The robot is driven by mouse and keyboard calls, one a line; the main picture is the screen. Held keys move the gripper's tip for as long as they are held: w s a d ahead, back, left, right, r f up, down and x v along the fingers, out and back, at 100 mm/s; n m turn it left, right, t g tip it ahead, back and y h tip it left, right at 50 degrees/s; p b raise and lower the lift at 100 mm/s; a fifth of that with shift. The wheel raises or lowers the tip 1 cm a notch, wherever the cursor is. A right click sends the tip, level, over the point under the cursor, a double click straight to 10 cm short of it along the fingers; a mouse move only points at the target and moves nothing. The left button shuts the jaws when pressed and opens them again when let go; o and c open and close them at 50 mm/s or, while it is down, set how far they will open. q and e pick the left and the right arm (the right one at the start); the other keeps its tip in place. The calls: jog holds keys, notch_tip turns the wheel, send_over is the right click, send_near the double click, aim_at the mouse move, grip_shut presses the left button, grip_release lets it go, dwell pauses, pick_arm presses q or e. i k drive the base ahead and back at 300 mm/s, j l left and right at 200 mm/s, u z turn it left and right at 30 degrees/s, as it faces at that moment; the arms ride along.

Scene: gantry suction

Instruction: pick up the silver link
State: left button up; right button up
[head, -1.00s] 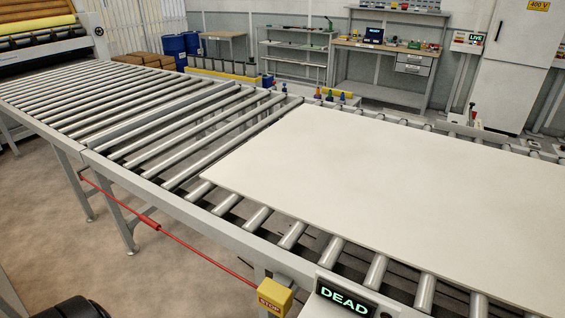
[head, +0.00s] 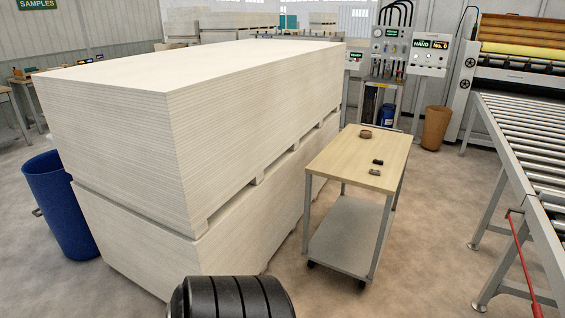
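Small items lie on the wooden top of a trolley (head: 345,150) right of centre in the head view. A greyish piece (head: 374,172) lies near the front edge and may be the silver link, but it is too small to be sure. A dark piece (head: 378,161) lies just behind it. A brown round item (head: 366,134) lies farther back on the top. Neither of my grippers is in view. A black ribbed part at the bottom centre appears to be mine.
A tall stack of pale boards (head: 110,130) stands left of the trolley. A blue bin (head: 60,205) is at the left. A roller conveyor (head: 525,150) runs along the right. A brown bin (head: 435,128) and control panels (head: 390,45) stand behind. The floor between trolley and conveyor is clear.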

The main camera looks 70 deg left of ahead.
aim_at(372, 171)
jog(key=i+j+u, duration=0.15)
jog(key=j+u, duration=0.3)
jog(key=i+j+u, duration=0.15)
jog(key=u, duration=0.3)
jog(key=i+j+u, duration=0.25)
jog(key=u, duration=0.2)
jog(key=i+j+u, duration=0.1)
jog(key=i, duration=0.25)
jog(key=i+j+u, duration=0.1)
jog(key=i+j, duration=0.2)
jog(key=i, duration=0.05)
